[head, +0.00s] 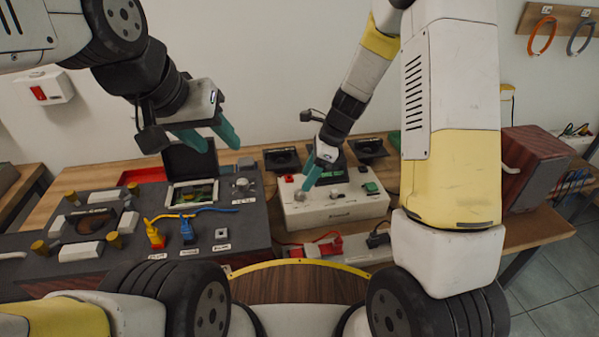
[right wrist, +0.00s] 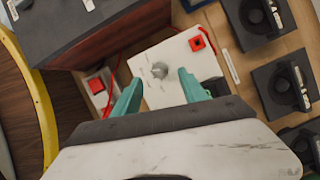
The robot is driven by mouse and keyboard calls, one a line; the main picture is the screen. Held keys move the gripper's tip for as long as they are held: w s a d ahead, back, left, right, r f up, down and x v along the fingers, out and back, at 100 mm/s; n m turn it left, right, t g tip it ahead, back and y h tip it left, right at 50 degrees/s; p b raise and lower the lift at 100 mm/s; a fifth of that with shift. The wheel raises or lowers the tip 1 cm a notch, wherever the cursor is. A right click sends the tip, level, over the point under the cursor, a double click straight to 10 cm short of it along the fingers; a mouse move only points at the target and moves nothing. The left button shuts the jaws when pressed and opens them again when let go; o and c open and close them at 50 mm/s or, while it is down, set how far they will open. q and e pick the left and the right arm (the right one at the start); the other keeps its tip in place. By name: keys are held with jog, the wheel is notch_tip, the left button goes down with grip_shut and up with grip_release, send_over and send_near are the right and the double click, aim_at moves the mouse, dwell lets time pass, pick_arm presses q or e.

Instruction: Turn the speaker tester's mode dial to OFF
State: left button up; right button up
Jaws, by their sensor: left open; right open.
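The speaker tester (head: 335,212) is a white box on the wooden bench in the middle of the head view. Its mode dial, a round grey knob (right wrist: 160,69), shows on the white top in the right wrist view. Marks around the knob are too small to read. My right gripper (head: 308,184) is open above the tester's left part; in the right wrist view its teal fingertips (right wrist: 159,80) appear on either side of the knob. I cannot tell whether they touch it. My left gripper (head: 221,147) is open and empty above the grey unit's open lid area.
A grey-topped unit (head: 240,238) with coloured plugs lies left of the tester. A wooden cabinet (head: 535,165) stands at the right.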

aim_at(299, 192)
jog(key=x, duration=0.5)
jog(key=shift+a+f, duration=0.1)
jog(key=shift+f, duration=0.3)
grip_shut()
